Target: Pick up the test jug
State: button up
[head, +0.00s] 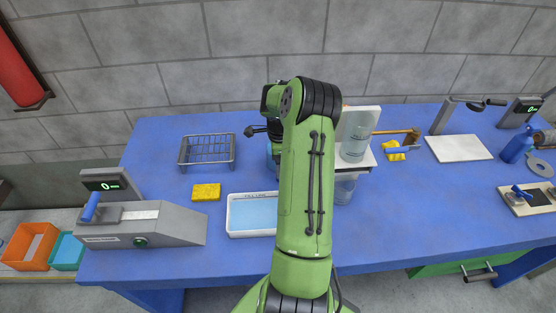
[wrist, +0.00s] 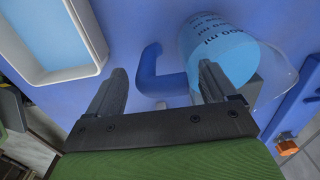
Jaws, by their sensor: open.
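The test jug (wrist: 222,52) shows in the wrist view at the upper right, a clear vessel with pale blue contents and dark ml markings. Its blue handle (wrist: 152,72) reaches left into the gap between the fingertips of my gripper (wrist: 162,70). My gripper is open, and its right finger overlaps the jug's body in the picture; I cannot tell whether they touch. In the head view a clear vessel (head: 345,187), probably the jug, shows just right of my arm, partly hidden. My gripper is hidden behind my arm there.
A white-rimmed tray with a blue inside (head: 232,222) lies left of my arm. A wire basket (head: 207,149), a yellow sponge (head: 206,192) and a grey sealing machine (head: 150,225) stand further left. A white stand with a clear vessel (head: 355,145) is behind my arm on the right.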

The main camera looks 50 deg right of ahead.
jog(key=shift+r, duration=0.15)
jog(key=c, duration=1.5)
notch_tip(320, 180, up, 10)
jog(key=shift+p, duration=0.4)
jog(key=shift+c, duration=0.2)
